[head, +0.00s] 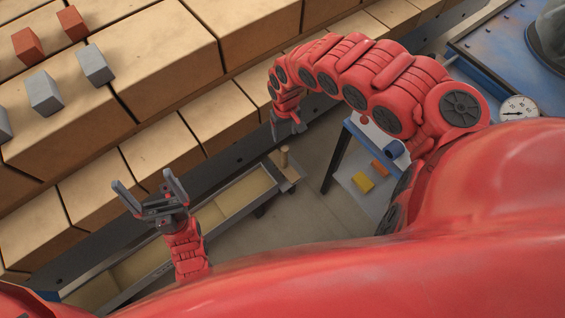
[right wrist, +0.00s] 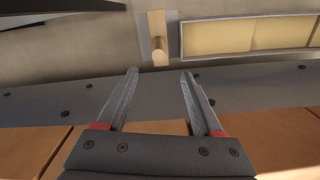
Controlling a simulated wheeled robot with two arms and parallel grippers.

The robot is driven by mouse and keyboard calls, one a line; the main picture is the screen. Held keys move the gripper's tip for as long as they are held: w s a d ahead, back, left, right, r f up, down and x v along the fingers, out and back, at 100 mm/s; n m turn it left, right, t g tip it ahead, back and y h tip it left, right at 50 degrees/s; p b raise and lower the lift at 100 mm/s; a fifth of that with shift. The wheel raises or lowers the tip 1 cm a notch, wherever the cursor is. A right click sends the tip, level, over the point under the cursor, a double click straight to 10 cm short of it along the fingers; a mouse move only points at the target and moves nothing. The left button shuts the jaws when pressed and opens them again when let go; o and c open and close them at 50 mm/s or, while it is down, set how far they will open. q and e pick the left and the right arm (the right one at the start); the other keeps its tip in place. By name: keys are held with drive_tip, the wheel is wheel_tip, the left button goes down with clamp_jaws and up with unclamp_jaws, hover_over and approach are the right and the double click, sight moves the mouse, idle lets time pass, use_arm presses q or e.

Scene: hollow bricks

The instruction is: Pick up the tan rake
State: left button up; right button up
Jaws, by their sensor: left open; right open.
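A tan wooden piece with an upright peg-like handle (head: 284,156) stands at the end of the long tray; it may be the tan rake, but its shape is too small to be sure. In the right wrist view the same tan piece (right wrist: 157,30) lies on a grey patch, beyond and between my fingertips. My right gripper (head: 287,128) is open and empty, above and apart from the tan piece; its open fingers also show in the right wrist view (right wrist: 159,73). My left gripper (head: 146,188) is open and empty, fingers pointing at the brick stack.
A long metal-rimmed tray (head: 203,212) with tan contents runs along the floor below the stacked tan bricks (head: 170,55). Small red (head: 27,46) and grey blocks (head: 44,92) sit on the stack. A small table (head: 346,178) holds a yellow block (head: 362,182). A dial gauge (head: 518,109) is at right.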

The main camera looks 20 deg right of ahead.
wheel_tip(320, 180, down, 12)
drive_tip(key=b, duration=0.4)
drive_tip(key=shift+w+r+b, duration=0.15)
drive_tip(key=shift+b, duration=0.25)
drive_tip(key=shift+f, duration=0.45)
drive_tip(key=f+b, duration=0.1)
drive_tip(key=f, duration=0.4)
drive_tip(key=shift+w+b, duration=0.2)
drive_tip(key=shift+b, duration=0.15)
drive_tip(key=shift+d, duration=0.1)
clamp_jaws()
